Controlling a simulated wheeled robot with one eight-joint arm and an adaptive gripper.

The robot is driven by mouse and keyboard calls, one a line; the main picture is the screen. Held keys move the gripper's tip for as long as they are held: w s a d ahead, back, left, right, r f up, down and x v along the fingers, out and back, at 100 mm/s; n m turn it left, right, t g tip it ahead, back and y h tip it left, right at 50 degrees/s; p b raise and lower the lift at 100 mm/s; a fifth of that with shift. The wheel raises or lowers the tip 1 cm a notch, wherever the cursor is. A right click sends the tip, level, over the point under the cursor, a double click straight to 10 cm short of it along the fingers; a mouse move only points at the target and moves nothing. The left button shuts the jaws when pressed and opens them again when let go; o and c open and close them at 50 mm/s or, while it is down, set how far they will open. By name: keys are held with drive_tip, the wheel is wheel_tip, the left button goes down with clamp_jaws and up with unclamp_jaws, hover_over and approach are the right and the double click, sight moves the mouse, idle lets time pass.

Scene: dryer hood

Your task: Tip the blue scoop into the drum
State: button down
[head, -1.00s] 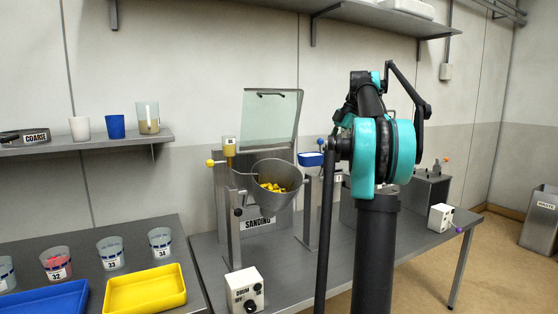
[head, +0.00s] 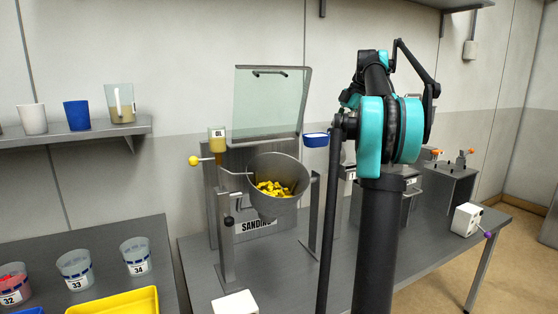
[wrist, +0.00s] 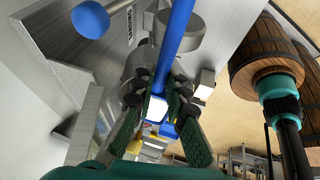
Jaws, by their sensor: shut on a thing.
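The grey drum (head: 262,208) hangs tilted in its stand in the head view, mouth open toward me, with yellow pieces inside. The blue scoop (head: 316,142) is just right of and above the drum's rim, apart from it in the picture. It looks about level, with something white in it. My gripper (wrist: 164,92) is shut on the scoop's blue handle (wrist: 178,45) in the wrist view. My arm hides the gripper in the head view.
A clear raised lid (head: 272,103) stands behind the drum. An oil cup (head: 217,141) and a yellow knob (head: 194,160) are at its left. Numbered cups, including cup 34 (head: 136,256), and a yellow tray (head: 115,303) are on the left table. Wooden barrels (wrist: 268,55) show in the wrist view.

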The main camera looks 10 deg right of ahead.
sight(320, 135)
drive_tip(key=shift+a, duration=0.1)
drive_tip(key=shift+s+a+f+h, duration=0.15)
drive_tip(key=shift+a+f+h, duration=0.1)
drive_tip(key=shift+a+h, duration=0.25)
drive_tip(key=shift+s+a+f+h, duration=0.15)
drive_tip(key=shift+a+f+h, duration=0.1)
drive_tip(key=shift+a+h, duration=0.25)
drive_tip(key=shift+s+a+r+t+h+p, duration=0.1)
drive_tip(key=shift+s+a+t+h+p, duration=0.1)
drive_tip(key=shift+a+h, duration=0.3)
drive_tip(key=shift+s+a+r+t+h+p, duration=0.1)
drive_tip(key=shift+a+t+h, duration=0.1)
drive_tip(key=shift+a+h, duration=0.25)
drive_tip(key=shift+s+a+r+n+h, duration=0.15)
drive_tip(key=shift+a+r+h, duration=0.15)
drive_tip(key=shift+a, duration=0.15)
drive_tip(key=shift+a+r+n+h, duration=0.15)
drive_tip(key=shift+a+r+h, duration=0.1)
drive_tip(key=shift+a, duration=0.15)
drive_tip(key=shift+a+r+p, duration=0.15)
drive_tip(key=shift+a+p, duration=0.1)
drive_tip(key=shift+p, duration=0.05)
drive_tip(key=shift+s+a+r+t+h+p, duration=0.25)
drive_tip(key=shift+a+r+h+p, duration=0.2)
drive_tip(key=shift+a+h, duration=0.2)
drive_tip(key=shift+s+a+r+t+h+p, duration=0.15)
drive_tip(key=shift+a+r+t+h+p, duration=0.2)
drive_tip(key=shift+a+h, duration=0.25)
